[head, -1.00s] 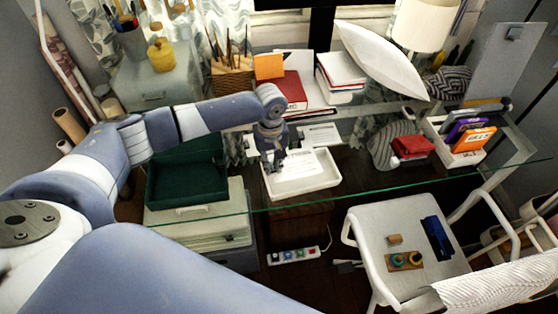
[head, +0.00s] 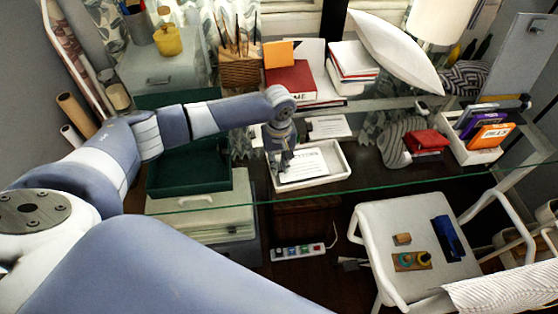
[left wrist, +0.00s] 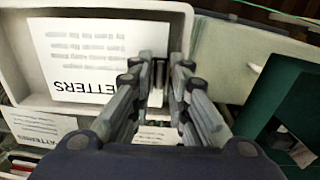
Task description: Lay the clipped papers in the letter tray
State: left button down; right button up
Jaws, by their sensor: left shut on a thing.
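The white letter tray (head: 341,177) stands on the glass desk. A sheaf of white papers (head: 308,163) with printed lines is inside its rim. In the left wrist view its heading reads as "LETTERS" (left wrist: 95,60), upside down, over the tray floor. My left gripper (head: 283,166) points down at the papers' left edge, inside the tray's left end. In the left wrist view its fingers (left wrist: 160,78) are close together on that edge. The fingers hide the clip, and I cannot tell whether the papers rest flat. My right gripper is out of view.
A green tray (head: 190,172) stands to the left. A second printed sheet (head: 328,126) lies behind the letter tray. Red books (head: 291,79) and a brush basket (head: 239,68) are at the back. A holder with colourful cases (head: 474,154) is at right, and a white chair (head: 385,222) in front.

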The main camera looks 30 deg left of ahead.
pick_arm(q)
jog(key=c, duration=1.4)
grip_release()
jog(key=shift+c, duration=0.2)
notch_tip(320, 180, up, 12)
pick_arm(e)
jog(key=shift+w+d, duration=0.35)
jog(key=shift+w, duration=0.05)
